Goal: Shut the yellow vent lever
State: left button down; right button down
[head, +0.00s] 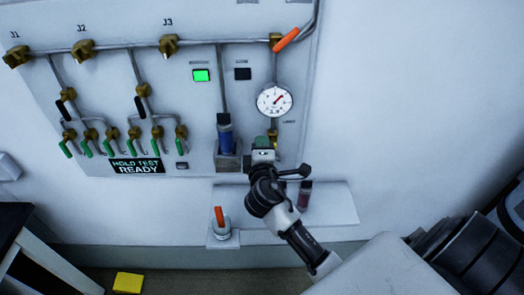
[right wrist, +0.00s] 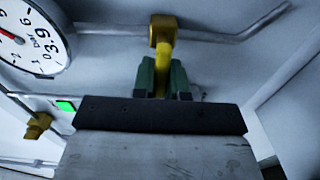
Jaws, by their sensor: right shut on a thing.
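The yellow vent lever (head: 274,137) is below the round gauge on the wall panel, mostly hidden by my gripper in the head view. In the right wrist view the lever (right wrist: 163,52) hangs down from a brass valve body (right wrist: 163,27) on a grey pipe. My right gripper (head: 264,145) is at the lever. In the right wrist view its green fingers (right wrist: 162,80) are on both sides of the lever's lower part, shut on it. My left gripper is not in view.
The gauge (head: 275,101) is just above my gripper. A blue-bodied cylinder (head: 224,132) stands in a holder close to its left. A shelf (head: 335,205) below carries a dark red vial (head: 305,194). An orange-handled valve (head: 287,39) is above.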

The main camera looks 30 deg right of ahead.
jog(key=c, duration=1.2)
grip_release()
jog(key=shift+o, duration=0.2)
jog(key=shift+s, duration=0.1)
jog(key=b+v, duration=0.2)
jog(key=v, duration=0.8)
jog(key=shift+s+a+b, duration=0.2)
jog(key=shift+s+b, duration=0.1)
jog(key=shift+b, duration=0.1)
